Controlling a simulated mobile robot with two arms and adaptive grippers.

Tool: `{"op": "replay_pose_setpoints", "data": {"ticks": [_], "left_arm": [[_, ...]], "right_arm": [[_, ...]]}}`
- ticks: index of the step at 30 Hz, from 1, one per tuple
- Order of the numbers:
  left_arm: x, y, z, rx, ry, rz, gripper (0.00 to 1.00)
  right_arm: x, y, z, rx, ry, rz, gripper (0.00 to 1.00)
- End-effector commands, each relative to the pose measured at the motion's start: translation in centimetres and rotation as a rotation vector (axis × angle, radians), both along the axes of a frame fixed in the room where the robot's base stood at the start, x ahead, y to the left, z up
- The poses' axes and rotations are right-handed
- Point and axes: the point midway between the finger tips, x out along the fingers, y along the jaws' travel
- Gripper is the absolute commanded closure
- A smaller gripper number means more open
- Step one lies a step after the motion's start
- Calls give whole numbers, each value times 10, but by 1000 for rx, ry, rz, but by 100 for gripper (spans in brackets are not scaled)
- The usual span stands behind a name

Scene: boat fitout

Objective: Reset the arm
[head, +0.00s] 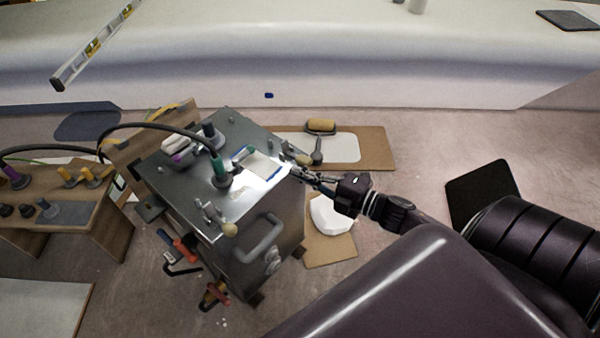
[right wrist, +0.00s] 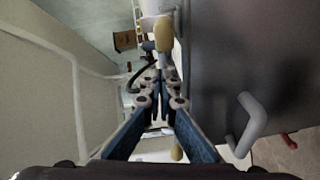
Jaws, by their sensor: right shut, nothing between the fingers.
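My right gripper (head: 303,174) is dark and shut, with nothing between its fingers. In the head view it reaches in from the right, and its tips are beside the right edge of the grey metal box (head: 200,175). I cannot tell whether they touch it. In the right wrist view the shut fingers (right wrist: 160,88) point along the side of the box, whose grey wall (right wrist: 240,60) fills the right. A tan knob (right wrist: 163,34) shows just beyond the fingertips. My right arm crosses the lower right of the head view. My left gripper is not in view.
The box has a grey side handle (head: 260,240), a black cable (head: 160,127) and small tools on top. A roller (head: 319,126) lies on cardboard behind it. A white piece (head: 331,214) lies right of it. A wooden bench (head: 75,200) stands left. A white hull (head: 300,60) spans the back.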

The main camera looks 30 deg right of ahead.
Motion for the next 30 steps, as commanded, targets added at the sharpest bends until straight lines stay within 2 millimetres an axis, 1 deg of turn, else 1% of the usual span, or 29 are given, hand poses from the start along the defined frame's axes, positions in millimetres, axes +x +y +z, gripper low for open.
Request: {"op": "replay_pose_setpoints", "data": {"ticks": [17,20,23,27,30], "left_arm": [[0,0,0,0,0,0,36],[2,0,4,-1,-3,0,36],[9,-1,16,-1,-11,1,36],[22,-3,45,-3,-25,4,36],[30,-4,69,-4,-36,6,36]], "right_arm": [[-1,-1,0,0,-1,0,100],[0,0,0,14,11,-19,100],[4,1,-3,56,52,-83,100],[7,1,-13,161,161,-235,100],[3,2,-22,247,255,-350,100]]}}
